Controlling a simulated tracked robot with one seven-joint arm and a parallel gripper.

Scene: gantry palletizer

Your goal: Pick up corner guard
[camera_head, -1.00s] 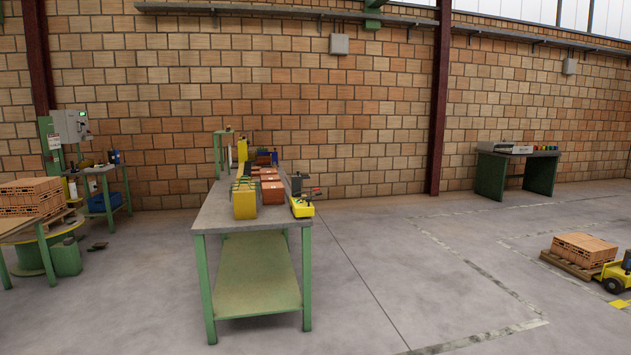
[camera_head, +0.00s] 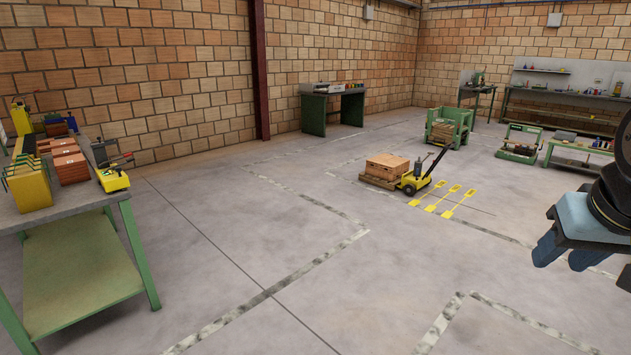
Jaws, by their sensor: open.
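I cannot tell for certain which thing is the corner guard.
Reddish-brown blocks (camera_head: 70,167) and a yellow tool (camera_head: 113,180) are on the workbench. A pallet truck (camera_head: 412,182) with a brick load (camera_head: 387,166) stands mid-floor beside yellow floor shapes (camera_head: 441,198). Other benches line the walls. The near floor is clear.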

